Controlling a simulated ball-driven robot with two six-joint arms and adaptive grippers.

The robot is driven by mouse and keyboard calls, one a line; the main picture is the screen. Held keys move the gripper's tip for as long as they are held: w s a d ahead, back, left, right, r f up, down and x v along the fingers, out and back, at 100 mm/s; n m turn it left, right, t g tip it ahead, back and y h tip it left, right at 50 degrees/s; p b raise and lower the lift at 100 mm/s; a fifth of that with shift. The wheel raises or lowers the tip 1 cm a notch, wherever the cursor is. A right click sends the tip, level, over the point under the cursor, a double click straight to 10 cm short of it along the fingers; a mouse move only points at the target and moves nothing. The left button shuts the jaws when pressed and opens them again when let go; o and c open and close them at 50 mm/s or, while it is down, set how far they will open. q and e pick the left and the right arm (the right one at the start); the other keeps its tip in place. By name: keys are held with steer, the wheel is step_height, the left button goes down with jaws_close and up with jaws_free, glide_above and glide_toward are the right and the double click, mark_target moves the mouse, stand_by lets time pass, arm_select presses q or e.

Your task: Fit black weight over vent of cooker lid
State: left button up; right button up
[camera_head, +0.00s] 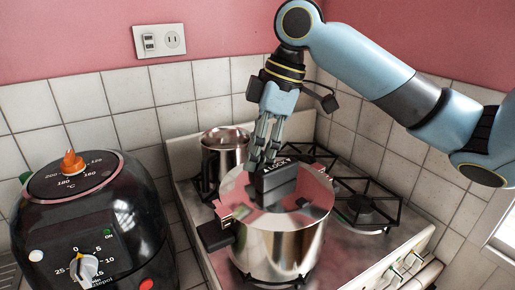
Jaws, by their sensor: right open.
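The cooker (280,250), a shiny steel pot with a dark side handle (214,235), stands on the front of the stove. Its reflective lid (312,203) is on top. A dark block (272,184) sits upright at the middle of the lid; I cannot tell whether it is the black weight or the lid's own handle. My right gripper (263,158) points down just above and behind this block, with its fingers open. Whether the fingertips touch the block is unclear. The vent cannot be made out. My left gripper is not in view.
A steel pot (224,154) stands behind the cooker to the left. A black air fryer (95,225) with orange and white knobs fills the left side. The right rear burner grate (362,203) is bare. Tiled walls close off the corner behind.

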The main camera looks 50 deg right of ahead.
steer(key=v, duration=1.2)
stand_by(0.4)
